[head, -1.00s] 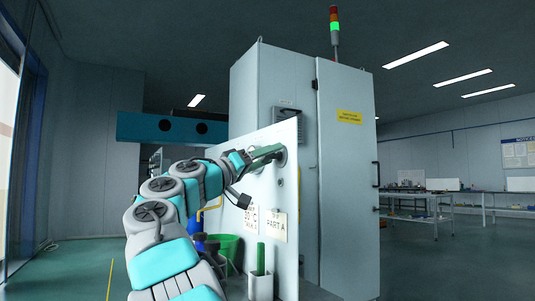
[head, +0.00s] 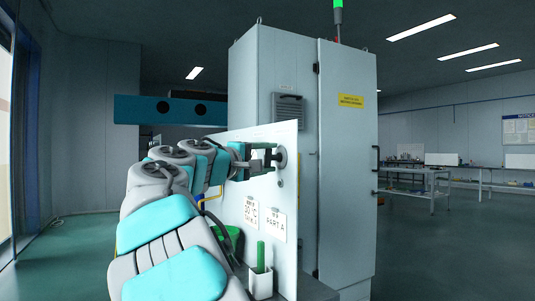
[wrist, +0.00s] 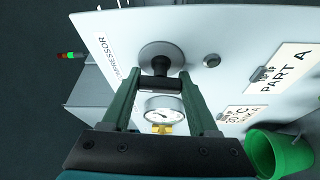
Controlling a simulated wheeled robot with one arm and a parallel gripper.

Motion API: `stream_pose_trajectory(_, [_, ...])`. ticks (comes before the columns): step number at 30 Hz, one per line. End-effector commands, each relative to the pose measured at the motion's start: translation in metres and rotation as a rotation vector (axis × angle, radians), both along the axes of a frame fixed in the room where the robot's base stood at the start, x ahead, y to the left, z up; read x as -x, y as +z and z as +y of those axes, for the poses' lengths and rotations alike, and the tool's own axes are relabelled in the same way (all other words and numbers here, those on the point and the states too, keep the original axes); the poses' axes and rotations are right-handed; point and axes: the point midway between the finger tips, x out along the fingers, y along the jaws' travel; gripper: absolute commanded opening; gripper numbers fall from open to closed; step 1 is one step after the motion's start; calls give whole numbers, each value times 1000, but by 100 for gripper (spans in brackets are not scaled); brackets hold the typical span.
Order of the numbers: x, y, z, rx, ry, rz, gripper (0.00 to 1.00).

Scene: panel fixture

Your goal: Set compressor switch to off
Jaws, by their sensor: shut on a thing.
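The compressor switch is a round grey dial (wrist: 160,55) with a dark bar handle (wrist: 160,83), under a label reading COMPRESSOR (wrist: 105,48) in the wrist view. My gripper (wrist: 160,80) has its green fingers at the two ends of the bar, shut on it. In the head view, the dial (head: 280,157) is near the top right of the white panel, with my gripper (head: 268,155) at it. The fingers partly hide the handle there. I cannot read any on or off marks.
A pressure gauge (wrist: 164,113) shows between my fingers. The white panel (head: 285,195) also has a small round button (wrist: 211,60) and tags, including PART A (head: 275,225). A green bucket (wrist: 285,153) and a white holder (head: 260,284) stand below. A tall cabinet (head: 345,190) is behind.

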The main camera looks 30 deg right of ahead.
Motion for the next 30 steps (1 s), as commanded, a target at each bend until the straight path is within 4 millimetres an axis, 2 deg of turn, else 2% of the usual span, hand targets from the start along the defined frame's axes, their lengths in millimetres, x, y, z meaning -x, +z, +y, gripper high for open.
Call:
stream_pose_trajectory(9, [-1,-1,1,5,1,134,4])
stream_pose_trajectory(26, [-1,-1,1,8,1,166,4])
stream_pose_trajectory(27, [-1,-1,1,8,1,166,62])
stream_pose_trajectory(30, [-1,0,1,7,1,165,74])
